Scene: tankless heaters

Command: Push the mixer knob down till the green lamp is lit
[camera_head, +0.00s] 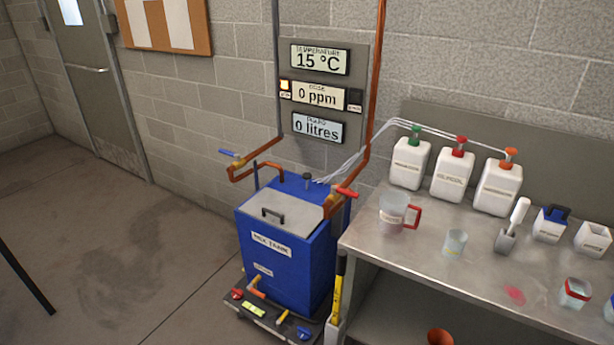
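A blue mix tank (262,238) stands on the floor left of the bench, with a grey hatch lid on top. A small dark upright knob (307,181) stands at the back of its top, where thin hoses come in; I cannot tell for sure that it is the mixer knob. On the wall panel (318,145), a small lamp (285,86) at the left glows orange. Another lamp (355,96) at the right is dark. No green light shows. The displays read 15 °C, 0 ppm and 0 litres. Neither of my grippers is in view.
Copper pipes with a blue-handled valve (229,153) and a red-handled valve (346,192) flank the tank. A low base (262,312) with small controls lies under it. The metal bench (420,255) holds dosing bottles, a jug and cups. The floor at left is mostly clear.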

